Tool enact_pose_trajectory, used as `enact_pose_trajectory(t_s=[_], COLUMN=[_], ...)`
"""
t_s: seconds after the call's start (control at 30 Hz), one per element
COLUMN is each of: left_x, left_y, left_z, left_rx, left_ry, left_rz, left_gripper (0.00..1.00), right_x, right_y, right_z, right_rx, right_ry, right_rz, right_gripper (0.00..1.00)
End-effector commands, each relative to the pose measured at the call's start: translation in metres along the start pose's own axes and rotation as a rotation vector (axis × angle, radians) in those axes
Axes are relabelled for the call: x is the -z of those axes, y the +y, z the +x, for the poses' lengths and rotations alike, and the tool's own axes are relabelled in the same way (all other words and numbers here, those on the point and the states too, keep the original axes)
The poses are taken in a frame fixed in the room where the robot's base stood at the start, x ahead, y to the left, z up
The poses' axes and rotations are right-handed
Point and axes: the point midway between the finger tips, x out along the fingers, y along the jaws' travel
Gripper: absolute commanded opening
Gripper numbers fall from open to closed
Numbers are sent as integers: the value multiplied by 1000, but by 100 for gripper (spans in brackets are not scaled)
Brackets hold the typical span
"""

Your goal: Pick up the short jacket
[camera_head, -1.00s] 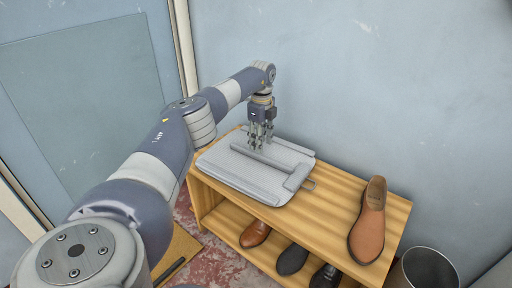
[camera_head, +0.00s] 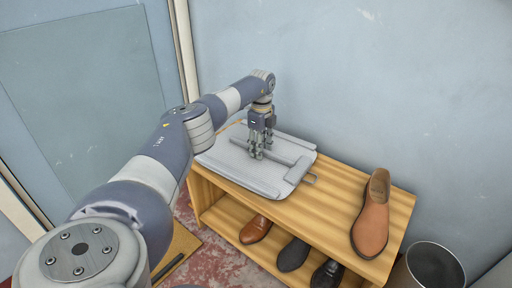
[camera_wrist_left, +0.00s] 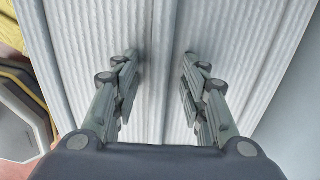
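The short jacket (camera_head: 225,160) is a light grey, ribbed garment folded flat on top of a wooden shoe bench. A strip-like fold runs across it, and a small loop sticks out at its right edge. My left gripper (camera_head: 257,156) points down over the middle of the jacket, its fingertips at or just above the cloth. In the left wrist view the gripper (camera_wrist_left: 160,68) has its fingers apart, with the ribbed jacket (camera_wrist_left: 165,30) below and between them. Whether the fingertips touch the cloth I cannot tell. My right gripper is out of view.
The wooden bench (camera_head: 335,205) has a brown shoe (camera_head: 371,220) on its right end and several shoes on the lower shelf. A dark bin (camera_head: 436,268) stands at the right. A blue-grey wall is close behind the bench.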

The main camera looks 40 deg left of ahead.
Motion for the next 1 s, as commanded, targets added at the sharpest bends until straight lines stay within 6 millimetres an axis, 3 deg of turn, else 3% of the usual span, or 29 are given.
enact_pose_trajectory(t_s=[0.17,0.33,0.37,0.77,1.0], left_x=[0,0,0,0,0], left_y=[0,0,0,0,-1], left_z=[0,0,0,-3,-23], left_rx=[0,0,0,2,3], left_ry=[0,0,0,1,1], left_rz=[0,0,0,0,0], left_gripper=[40,1,0,0,0], right_x=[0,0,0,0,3], right_y=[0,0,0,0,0], right_z=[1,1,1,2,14], right_rx=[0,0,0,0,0], right_ry=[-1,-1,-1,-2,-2], right_rz=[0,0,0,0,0], right_gripper=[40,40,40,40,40])
